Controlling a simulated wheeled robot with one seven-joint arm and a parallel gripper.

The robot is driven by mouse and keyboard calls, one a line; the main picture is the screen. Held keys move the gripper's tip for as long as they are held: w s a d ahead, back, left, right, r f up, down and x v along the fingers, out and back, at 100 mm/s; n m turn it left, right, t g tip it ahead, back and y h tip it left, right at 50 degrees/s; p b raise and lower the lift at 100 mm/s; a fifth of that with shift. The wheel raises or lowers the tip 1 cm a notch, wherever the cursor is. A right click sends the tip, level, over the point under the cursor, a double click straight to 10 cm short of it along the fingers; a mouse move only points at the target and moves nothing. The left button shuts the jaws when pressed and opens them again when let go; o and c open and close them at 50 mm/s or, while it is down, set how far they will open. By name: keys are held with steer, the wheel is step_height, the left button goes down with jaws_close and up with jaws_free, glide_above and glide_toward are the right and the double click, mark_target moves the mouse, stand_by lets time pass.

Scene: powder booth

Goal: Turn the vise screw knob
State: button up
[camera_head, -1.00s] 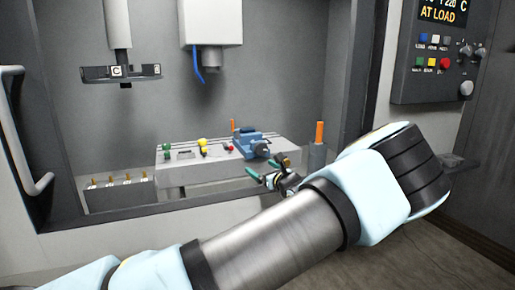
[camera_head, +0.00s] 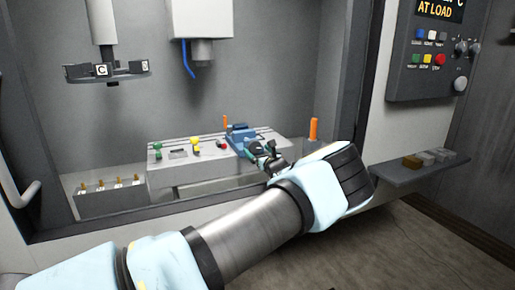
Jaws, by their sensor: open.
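A blue vise (camera_head: 240,138) sits on the grey slotted table (camera_head: 185,169) inside the booth. Its screw knob is not clearly seen; my gripper covers the vise's front right side. My gripper (camera_head: 259,149), with dark and green fingers, is open at the front right of the vise. I cannot tell whether a finger touches the vise. My arm reaches in from the lower left across the opening.
Green (camera_head: 157,150), yellow (camera_head: 195,143) and red (camera_head: 222,146) knobs stand left of the vise. An orange-topped post (camera_head: 314,130) stands to the right. A tool head (camera_head: 200,30) and tool carousel (camera_head: 107,70) hang above. A control panel (camera_head: 432,50) and small shelf (camera_head: 420,165) are at right.

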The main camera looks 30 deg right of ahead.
steer(key=shift+w, duration=0.25)
steer(key=c, duration=1.4)
steer(key=shift+f+b, duration=0.15)
steer(key=shift+b, duration=0.2)
